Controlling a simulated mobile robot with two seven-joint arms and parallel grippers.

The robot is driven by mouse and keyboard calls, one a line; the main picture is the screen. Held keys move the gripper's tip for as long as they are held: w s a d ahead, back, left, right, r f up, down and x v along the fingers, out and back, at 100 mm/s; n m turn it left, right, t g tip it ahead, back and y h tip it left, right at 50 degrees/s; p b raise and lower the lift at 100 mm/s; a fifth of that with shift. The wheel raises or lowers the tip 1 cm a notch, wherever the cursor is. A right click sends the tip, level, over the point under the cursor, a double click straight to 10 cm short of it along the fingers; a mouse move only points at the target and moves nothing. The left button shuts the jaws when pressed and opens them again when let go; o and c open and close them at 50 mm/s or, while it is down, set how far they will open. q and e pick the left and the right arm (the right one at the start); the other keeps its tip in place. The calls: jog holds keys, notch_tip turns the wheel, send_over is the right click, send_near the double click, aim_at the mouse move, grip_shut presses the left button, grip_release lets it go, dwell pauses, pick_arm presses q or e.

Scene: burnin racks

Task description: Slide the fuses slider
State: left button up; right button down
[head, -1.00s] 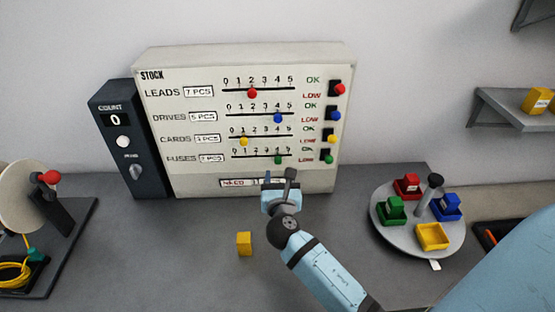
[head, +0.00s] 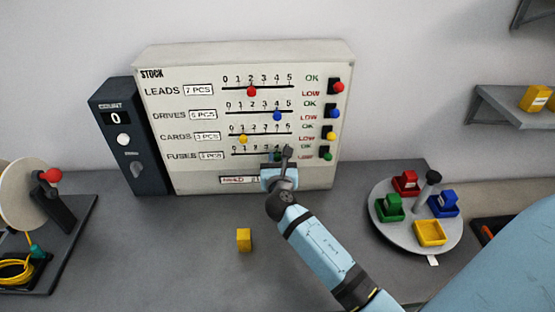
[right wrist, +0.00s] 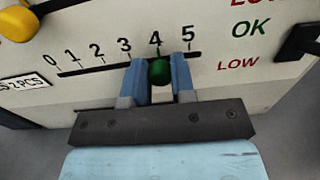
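The stock board (head: 215,75) stands at the back of the bench with several slider rows. The fuses slider is the lowest row; its green knob (right wrist: 159,71) sits just under the 4 on the 0–5 scale in the right wrist view. My right gripper (right wrist: 160,75) has one blue finger on each side of this knob, with no clear gap, so it looks shut on it. In the head view my right gripper (head: 282,157) is in front of the fuses row and partly hides the knob and scale. My left gripper is out of view.
A green OK/LOW lever (head: 328,156) lies right of the fuses row. The yellow cards knob (head: 243,139) is just above the row. A yellow block (head: 244,240) lies on the bench. A round tray (head: 385,235) with coloured bins stands at right; a count box (head: 128,165) at left.

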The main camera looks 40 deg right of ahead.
jog(key=shift+w+a, duration=0.45)
jog(key=shift+a, duration=0.2)
jog(key=shift+w+a, duration=0.4)
jog(key=shift+a, duration=0.25)
jog(key=c, duration=1)
grip_release()
jog(key=b, duration=0.2)
send_near(266, 153)
jog(key=v, duration=0.7)
jog(key=shift+s+d+r, duration=0.1)
jog(key=shift+d, duration=0.05)
